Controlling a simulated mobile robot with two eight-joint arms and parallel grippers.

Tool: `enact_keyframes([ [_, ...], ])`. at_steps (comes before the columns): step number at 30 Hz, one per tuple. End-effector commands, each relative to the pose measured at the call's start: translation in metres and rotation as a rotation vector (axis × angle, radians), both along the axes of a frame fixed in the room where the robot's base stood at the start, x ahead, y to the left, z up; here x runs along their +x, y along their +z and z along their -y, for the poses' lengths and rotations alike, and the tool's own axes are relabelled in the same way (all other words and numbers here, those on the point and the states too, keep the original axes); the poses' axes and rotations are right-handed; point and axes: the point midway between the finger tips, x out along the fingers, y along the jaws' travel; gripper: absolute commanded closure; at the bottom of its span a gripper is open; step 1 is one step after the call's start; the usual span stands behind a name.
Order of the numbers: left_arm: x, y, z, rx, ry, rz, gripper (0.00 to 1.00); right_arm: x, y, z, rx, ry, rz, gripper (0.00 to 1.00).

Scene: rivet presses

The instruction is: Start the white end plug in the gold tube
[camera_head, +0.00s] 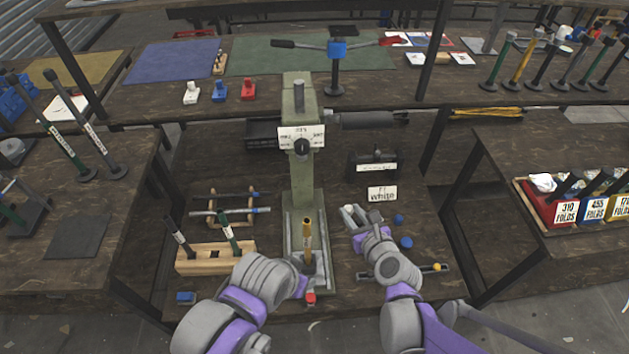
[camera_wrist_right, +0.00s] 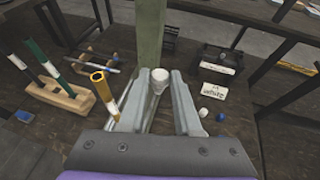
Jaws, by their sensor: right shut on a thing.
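The gold tube (camera_head: 307,238) stands nearly upright in front of the press column, and its open top shows in the right wrist view (camera_wrist_right: 98,77). The white end plug (camera_wrist_right: 159,80) sits between the fingertips of my right gripper (camera_head: 358,214). My right gripper is shut on it, to the right of the tube and apart from it. The purple-jointed left arm reaches in to the tube's foot; my left gripper (camera_head: 306,266) is there, but its jaws are too hidden to tell their state.
The green press column (camera_head: 299,165) rises behind the tube. A wooden block (camera_head: 214,258) with upright tubes stands to the left. A red piece (camera_head: 311,298) is at the front.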

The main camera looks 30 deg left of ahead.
Motion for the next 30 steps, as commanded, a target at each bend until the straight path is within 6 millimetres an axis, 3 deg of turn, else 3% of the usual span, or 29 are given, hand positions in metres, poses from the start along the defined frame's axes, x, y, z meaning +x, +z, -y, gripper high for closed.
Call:
enact_keyframes([
  [1,0.007,0.025,0.000,0.000,0.000,0.013,0.43,-0.010,0.023,-0.024,0.001,0.043,0.008,1.00],
  [3,0.012,0.041,0.000,0.000,0.000,0.023,0.43,-0.022,0.037,-0.047,0.001,0.084,0.007,1.00],
  [9,0.023,0.068,0.000,0.000,0.000,0.043,0.43,-0.045,0.059,-0.086,0.000,0.156,0.004,1.00],
  [23,0.022,0.068,0.000,0.000,0.000,0.042,0.43,-0.051,0.058,-0.092,0.001,0.168,-0.002,1.00],
  [30,0.016,0.052,0.000,0.000,0.000,0.030,0.43,-0.053,0.048,-0.090,0.004,0.172,-0.006,1.00],
])
